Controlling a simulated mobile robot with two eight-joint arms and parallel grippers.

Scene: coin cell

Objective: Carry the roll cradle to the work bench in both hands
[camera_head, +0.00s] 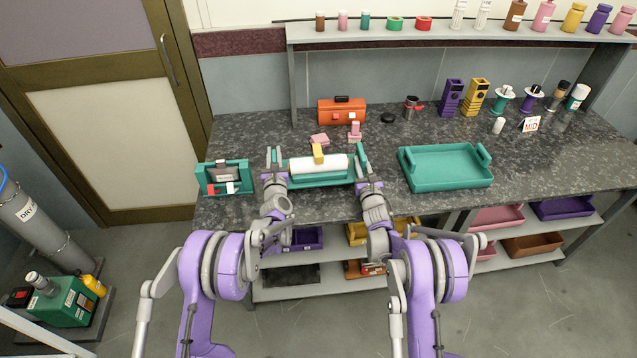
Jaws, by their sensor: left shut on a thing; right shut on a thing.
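My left gripper (275,161) is shut on the cradle's left end. My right gripper (363,161) is shut on its right end. The gripped parts are mostly hidden by the fingers.
A green tray (445,181) stands to the right and a green rack (226,190) to the left. Behind are an orange toolbox (342,114) and small pink pieces (319,139). Purple and yellow towers (452,98) stand back right. Coloured bins fill the lower shelf.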

